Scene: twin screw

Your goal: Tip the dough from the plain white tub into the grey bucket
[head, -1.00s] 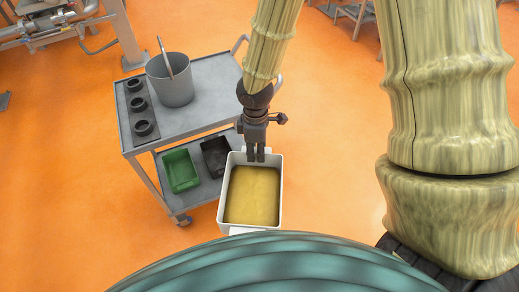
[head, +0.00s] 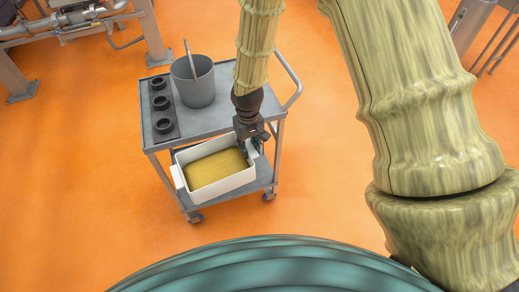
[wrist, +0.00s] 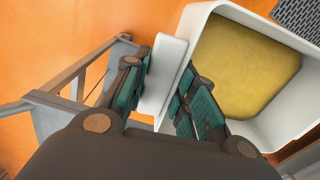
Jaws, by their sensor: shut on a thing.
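The plain white tub (head: 226,187) holds a flat mass of yellow dough (head: 214,169) and looks close to level. In the wrist view my gripper (wrist: 160,76) is shut on the white handle (wrist: 164,62) at one end of the tub, with teal pads on both sides. In the head view my gripper (head: 250,150) is at the tub's right end. The tub appears in front of the trolley's upper shelf, lower in the picture. The grey bucket (head: 196,91) stands upright on that shelf, behind and left of my gripper, with a grey stick leaning out of it.
The grey trolley (head: 207,121) carries a dark strip with three round black pieces (head: 162,103) beside the bucket. Its push handle (head: 291,78) rises at the right. Steel pipework (head: 70,22) stands at the back left. The orange floor around the trolley is open.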

